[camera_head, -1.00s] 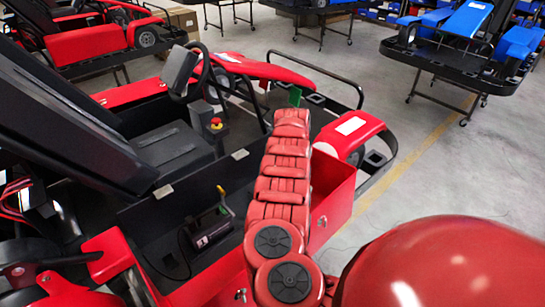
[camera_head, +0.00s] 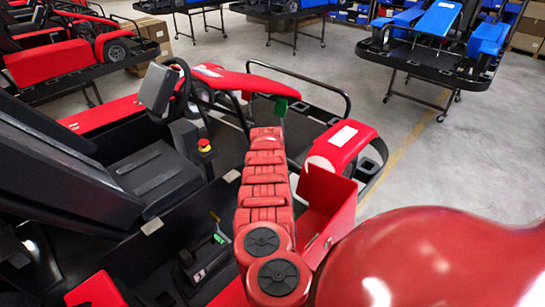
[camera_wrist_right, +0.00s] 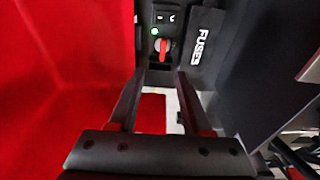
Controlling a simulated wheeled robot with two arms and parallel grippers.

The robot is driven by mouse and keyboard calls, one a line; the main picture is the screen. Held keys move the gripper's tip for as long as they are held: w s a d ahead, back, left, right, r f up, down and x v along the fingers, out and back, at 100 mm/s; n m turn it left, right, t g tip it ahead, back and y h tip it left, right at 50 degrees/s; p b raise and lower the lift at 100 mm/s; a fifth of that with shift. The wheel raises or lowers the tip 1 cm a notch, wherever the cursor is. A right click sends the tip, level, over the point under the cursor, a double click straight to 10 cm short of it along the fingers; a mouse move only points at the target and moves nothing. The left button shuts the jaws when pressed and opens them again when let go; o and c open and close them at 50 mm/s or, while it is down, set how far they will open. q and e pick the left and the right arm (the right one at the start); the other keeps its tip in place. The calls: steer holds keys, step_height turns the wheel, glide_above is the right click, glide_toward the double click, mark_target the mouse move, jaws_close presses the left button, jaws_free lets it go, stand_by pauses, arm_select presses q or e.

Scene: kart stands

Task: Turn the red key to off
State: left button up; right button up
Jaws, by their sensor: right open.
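The red key (camera_wrist_right: 163,47) sits on a dark panel in the right wrist view, with its handle roughly upright in the picture. A small lit green lamp (camera_wrist_right: 155,31) is just above it. My right gripper (camera_wrist_right: 161,74) is open and empty. Its fingertips point towards the panel, with the key just beyond the gap between them. I see no contact with the key. In the head view the key is not visible and the end of my red right arm is hard to make out. My left gripper is not in view.
A red wall fills the left of the wrist view, close to the finger. In the head view, the kart's black seat (camera_head: 155,175) and red emergency button (camera_head: 204,144) lie left of my arm.

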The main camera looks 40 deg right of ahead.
steer(key=f+b, duration=0.1)
steer(key=f, duration=0.1)
steer(key=f+b, duration=0.2)
steer(key=f, duration=0.1)
steer(key=w+f+b, duration=0.1)
steer(key=f+b, duration=0.1)
steer(key=shift+d+f, duration=0.3)
steer(key=shift+d, duration=0.05)
steer(key=f+b, duration=0.4)
steer(key=shift+s+d, duration=0.2)
steer(key=shift+d, duration=0.1)
steer(key=shift+w+f, duration=0.15)
steer(key=shift+f, duration=0.1)
steer(key=shift+r, duration=0.1)
jaws_close()
